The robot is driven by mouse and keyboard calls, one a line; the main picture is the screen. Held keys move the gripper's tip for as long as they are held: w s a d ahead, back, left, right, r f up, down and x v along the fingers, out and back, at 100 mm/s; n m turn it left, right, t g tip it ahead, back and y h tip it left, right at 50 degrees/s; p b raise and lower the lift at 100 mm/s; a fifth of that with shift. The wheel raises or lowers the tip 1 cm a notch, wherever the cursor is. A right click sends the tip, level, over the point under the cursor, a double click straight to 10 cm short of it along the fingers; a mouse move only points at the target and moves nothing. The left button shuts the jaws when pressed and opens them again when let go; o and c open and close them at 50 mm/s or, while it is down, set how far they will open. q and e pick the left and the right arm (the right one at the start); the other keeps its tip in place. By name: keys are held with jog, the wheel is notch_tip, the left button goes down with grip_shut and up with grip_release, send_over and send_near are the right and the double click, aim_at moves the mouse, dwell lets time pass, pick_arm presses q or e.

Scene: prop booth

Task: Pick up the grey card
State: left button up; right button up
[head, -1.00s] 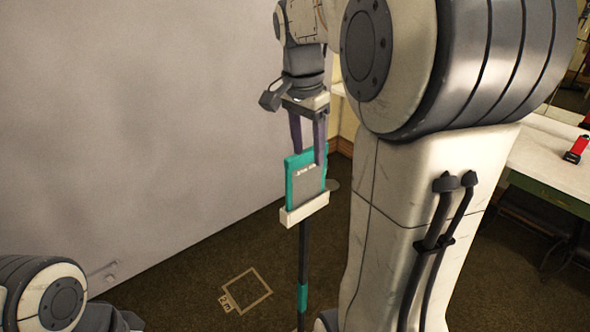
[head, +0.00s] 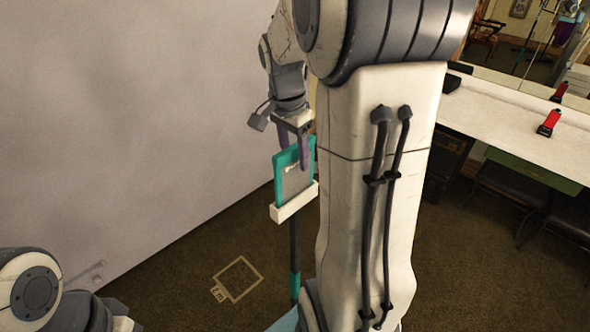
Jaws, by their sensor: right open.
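The grey card (head: 293,182) has a teal border and stands upright, slightly tilted in the picture, in a white holder (head: 295,203) on a thin dark stand with a teal band. My right gripper (head: 294,158) hangs above the card, pointing down, with purple fingers. It is open. One finger overlaps the card's upper part in the picture; the other is partly hidden behind the card's top edge. I cannot tell whether either finger touches it. My left gripper is out of view.
A plain grey wall (head: 130,110) fills the left. A taped square (head: 238,279) marks the dark carpet. At the right, a white counter (head: 500,120) carries a red object (head: 548,123), with a dark chair (head: 510,190) beneath. My right arm hides the middle.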

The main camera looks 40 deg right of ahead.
aim_at(296, 165)
jog(key=shift+d+f, duration=0.15)
jog(key=shift+f, duration=0.6)
jog(key=shift+d+f, duration=0.1)
jog(key=shift+f, duration=0.65)
jog(key=shift+f, duration=0.25)
grip_shut()
